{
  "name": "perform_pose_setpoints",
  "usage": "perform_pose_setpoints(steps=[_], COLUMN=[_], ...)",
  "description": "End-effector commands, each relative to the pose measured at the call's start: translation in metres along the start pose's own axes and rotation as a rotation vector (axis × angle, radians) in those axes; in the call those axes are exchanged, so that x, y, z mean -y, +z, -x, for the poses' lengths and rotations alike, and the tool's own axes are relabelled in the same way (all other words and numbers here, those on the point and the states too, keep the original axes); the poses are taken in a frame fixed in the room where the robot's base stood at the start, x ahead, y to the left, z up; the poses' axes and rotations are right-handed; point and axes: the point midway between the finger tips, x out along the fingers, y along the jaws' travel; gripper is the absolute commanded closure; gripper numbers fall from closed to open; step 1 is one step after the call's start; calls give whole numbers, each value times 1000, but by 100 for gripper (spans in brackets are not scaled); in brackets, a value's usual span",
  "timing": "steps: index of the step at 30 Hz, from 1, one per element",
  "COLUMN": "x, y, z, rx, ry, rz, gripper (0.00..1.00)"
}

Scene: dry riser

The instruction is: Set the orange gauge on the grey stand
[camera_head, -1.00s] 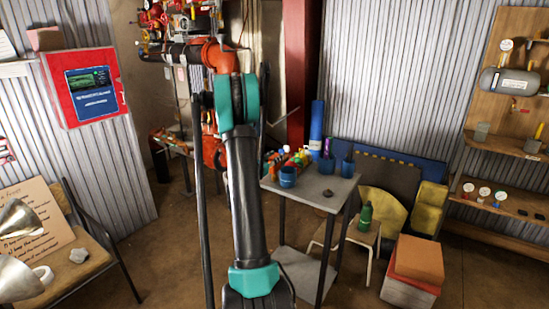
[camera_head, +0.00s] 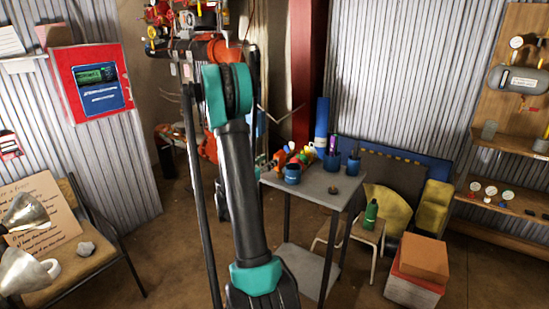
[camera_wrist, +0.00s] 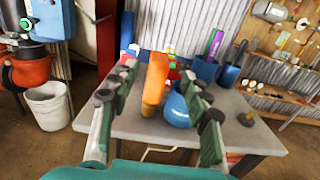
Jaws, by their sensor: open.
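An orange upright piece (camera_wrist: 155,85), which looks like the orange gauge, stands between my gripper's fingers in the wrist view. Its face is not clear. My gripper (camera_wrist: 157,74) is open, its green-and-grey fingers on either side of the orange piece. I cannot tell whether they touch it. A blue cup (camera_wrist: 177,108) is close beside the orange piece, near the right finger. A small dark round base with a short peg (camera_wrist: 245,118) is on the grey table (camera_wrist: 262,137) at right; it may be the grey stand. It also shows in the head view (camera_head: 333,190). My arm hides the gripper there.
More blue cups (camera_wrist: 229,76) stand at the table's back right, one holding a purple item (camera_wrist: 215,45). Colourful pieces (camera_head: 283,157) crowd the table's back left. A green bottle (camera_head: 371,213) and stacked boxes (camera_head: 418,265) are at right.

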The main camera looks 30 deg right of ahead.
Motion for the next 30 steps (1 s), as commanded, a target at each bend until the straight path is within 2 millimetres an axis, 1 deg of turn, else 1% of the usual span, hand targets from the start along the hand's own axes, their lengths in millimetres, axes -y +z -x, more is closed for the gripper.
perform_pose_setpoints(steps=[1,3,8,11,14,15,17,18,20,21,22,23,24,26,27,29,30], x=[0,-1,-2,-18,-50,-67,-91,-105,-123,-133,-138,-142,-145,-144,-140,-128,-116], y=[0,0,4,24,59,74,94,103,111,112,111,108,102,88,76,55,40], z=[8,16,27,36,59,73,101,122,155,178,196,214,237,272,294,324,343], rx=[0,0,7,50,148,203,298,364,467,539,593,649,724,840,919,1038,1120], ry=[2,2,13,90,245,322,443,519,629,700,752,801,867,962,1024,1116,1177], rz=[0,0,14,95,276,376,542,657,831,948,1035,1125,1244,1421,1539,1715,1830], gripper=[52,52,52,52,52,52,52,52,52,52,52,52,52,52,52,52,52])
